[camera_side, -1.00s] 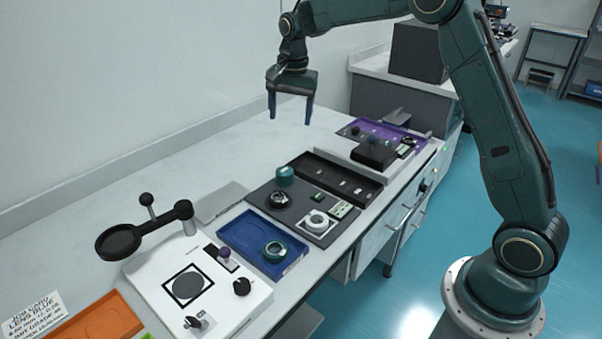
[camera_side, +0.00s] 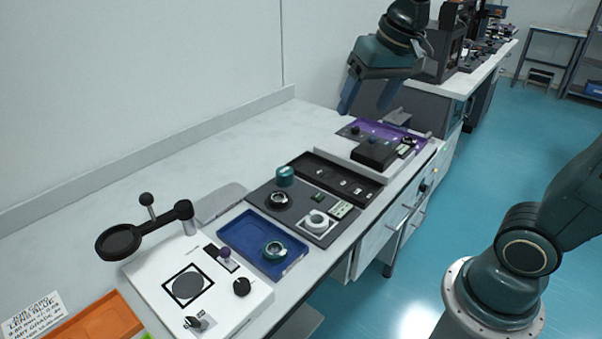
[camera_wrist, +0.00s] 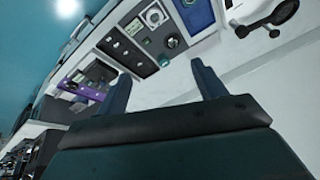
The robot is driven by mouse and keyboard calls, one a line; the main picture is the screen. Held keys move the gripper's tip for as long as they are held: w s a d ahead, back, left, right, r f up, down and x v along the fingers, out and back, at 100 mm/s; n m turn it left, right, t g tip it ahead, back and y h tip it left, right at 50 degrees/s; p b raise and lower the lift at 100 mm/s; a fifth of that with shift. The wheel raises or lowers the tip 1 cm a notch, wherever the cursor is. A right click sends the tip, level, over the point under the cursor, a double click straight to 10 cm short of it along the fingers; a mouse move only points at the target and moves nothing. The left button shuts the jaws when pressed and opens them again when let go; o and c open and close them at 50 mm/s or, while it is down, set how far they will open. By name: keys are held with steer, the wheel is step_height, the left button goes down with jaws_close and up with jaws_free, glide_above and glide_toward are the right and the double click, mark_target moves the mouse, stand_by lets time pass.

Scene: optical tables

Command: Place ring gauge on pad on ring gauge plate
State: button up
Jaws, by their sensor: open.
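The dark grey plate (camera_side: 262,202) lies mid-bench in the side view. A teal cylinder (camera_side: 285,176) stands at the plate's back corner. I cannot tell for certain which ring is the ring gauge. My gripper (camera_side: 368,98) is open and empty, raised above the bench's far end, well away from the plate.
A blue tray (camera_side: 240,235) holds a teal ring (camera_side: 275,250). A black tray (camera_side: 330,178) lies behind the plate, and a purple tray (camera_side: 372,130) with a dark block (camera_side: 374,153) is farther back. A white device (camera_side: 165,275) and a magnifier (camera_side: 119,242) stand in front. Bench along the wall is clear.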

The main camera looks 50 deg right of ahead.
steer(key=s+f+n, duration=0.2)
steer(key=s, duration=0.4)
steer(key=s+a+f+n+t, duration=0.1)
steer(key=s+f+n, duration=0.1)
steer(key=s, duration=0.4)
steer(key=shift+s+a+n+t, duration=0.3)
steer(key=shift+s, duration=0.1)
